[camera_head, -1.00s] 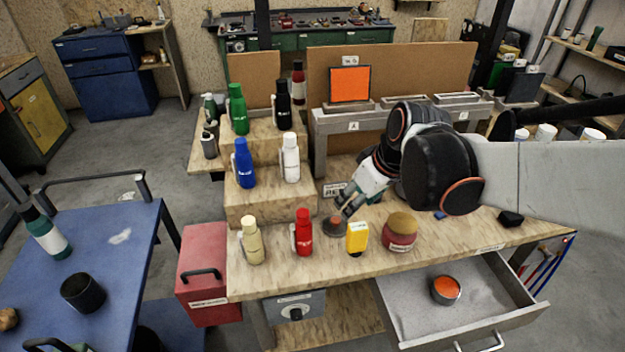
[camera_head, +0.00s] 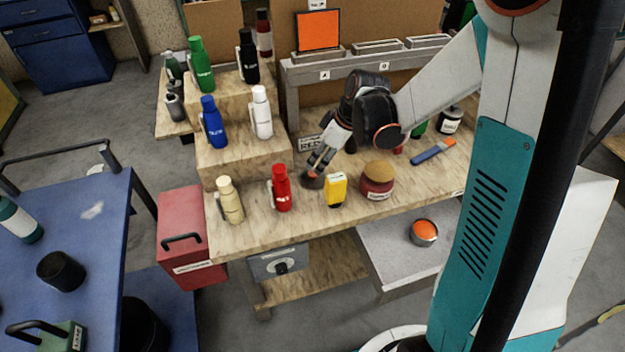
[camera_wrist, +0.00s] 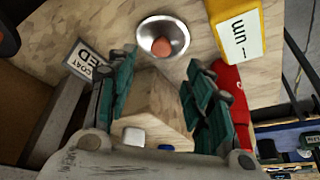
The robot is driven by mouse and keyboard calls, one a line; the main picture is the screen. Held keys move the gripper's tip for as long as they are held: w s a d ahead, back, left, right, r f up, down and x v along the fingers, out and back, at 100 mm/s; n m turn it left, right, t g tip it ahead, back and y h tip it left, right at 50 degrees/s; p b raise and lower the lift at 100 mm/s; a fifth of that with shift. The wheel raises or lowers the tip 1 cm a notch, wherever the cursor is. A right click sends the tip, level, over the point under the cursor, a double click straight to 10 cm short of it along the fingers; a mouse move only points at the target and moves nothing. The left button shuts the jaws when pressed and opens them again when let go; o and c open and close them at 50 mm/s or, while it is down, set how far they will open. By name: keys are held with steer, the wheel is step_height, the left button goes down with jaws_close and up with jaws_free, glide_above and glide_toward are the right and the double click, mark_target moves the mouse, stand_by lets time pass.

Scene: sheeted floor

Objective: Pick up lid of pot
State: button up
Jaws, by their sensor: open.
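A small grey round lid with a reddish-brown knob (camera_head: 312,181) lies on the wooden workbench, beside the yellow box. In the wrist view the lid (camera_wrist: 147,34) is a shiny metal disc with the knob in its middle, just beyond my fingertips. My gripper (camera_head: 314,166) is open and empty, tilted down close over the lid; in the wrist view its two teal fingers (camera_wrist: 160,64) stand apart with nothing between them.
A yellow box (camera_head: 336,189), a red bottle (camera_head: 281,188) and a red jar with a tan top (camera_head: 377,181) stand near the lid. A cream bottle (camera_head: 230,200) is further left. Stepped blocks (camera_head: 240,160) with bottles rise behind.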

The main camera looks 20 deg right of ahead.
mark_target(313, 176)
steer(key=shift+d+b+x, duration=0.2)
steer(key=shift+b+x, duration=1.25)
steer(key=shift+x, duration=2.1)
steer(key=shift+s, duration=0.2)
steer(key=c, duration=1)
